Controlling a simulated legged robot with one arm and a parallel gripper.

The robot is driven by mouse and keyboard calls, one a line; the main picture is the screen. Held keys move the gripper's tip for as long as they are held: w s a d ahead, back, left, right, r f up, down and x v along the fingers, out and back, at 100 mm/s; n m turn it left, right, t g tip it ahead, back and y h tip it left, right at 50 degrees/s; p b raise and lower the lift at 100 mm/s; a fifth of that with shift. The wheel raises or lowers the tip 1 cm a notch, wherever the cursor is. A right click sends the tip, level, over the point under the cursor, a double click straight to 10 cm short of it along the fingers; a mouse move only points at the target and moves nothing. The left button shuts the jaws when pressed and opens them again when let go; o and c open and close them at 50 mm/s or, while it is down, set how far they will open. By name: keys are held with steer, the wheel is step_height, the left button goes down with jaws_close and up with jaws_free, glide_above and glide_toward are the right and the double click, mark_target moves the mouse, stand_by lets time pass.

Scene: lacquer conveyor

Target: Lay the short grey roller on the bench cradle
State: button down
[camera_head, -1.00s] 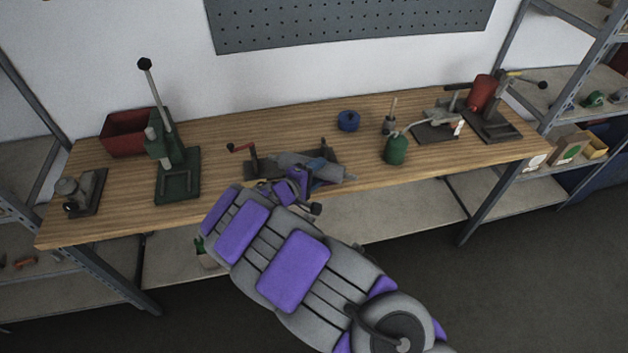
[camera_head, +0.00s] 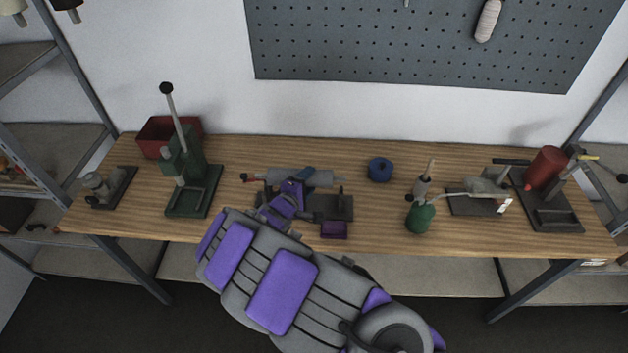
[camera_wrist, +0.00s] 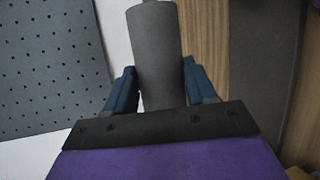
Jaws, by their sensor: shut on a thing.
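My gripper (camera_wrist: 158,82) is shut on the short grey roller (camera_wrist: 154,40), with a blue finger on each side of it in the wrist view. In the head view the roller (camera_head: 290,174) lies roughly crosswise over the middle of the bench, partly hidden by my purple-and-grey arm. A dark fixture with a red-tipped crank (camera_head: 247,178) sits at the roller's left end. Dark parts below the roller are mostly covered by my arm, so I cannot tell the cradle's shape or whether the roller touches it.
On the wooden bench (camera_head: 270,150), a green lever press (camera_head: 190,180) and red bin (camera_head: 155,135) stand left. A blue round object (camera_head: 380,169), green oil can (camera_head: 420,218) and red-cylinder tool (camera_head: 546,168) stand right. A pegboard (camera_head: 400,50) hangs behind.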

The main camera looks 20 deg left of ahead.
steer(key=shift+a+f, duration=0.3)
steer(key=shift+a, duration=0.2)
steer(key=shift+f, duration=0.25)
steer(key=d+f, duration=0.2)
steer(key=shift+d+f+b, duration=0.25)
steer(key=shift+f+b, duration=0.05)
steer(key=shift+b, duration=0.05)
steer(key=a+f, duration=0.1)
steer(key=a+f+b, duration=0.1)
steer(key=shift+f, duration=0.4)
steer(key=shift+d+r, duration=0.15)
steer(key=shift+d, duration=0.75)
steer(key=shift+s+a, duration=0.1)
steer(key=shift+a, duration=0.75)
steer(key=shift+f, duration=0.2)
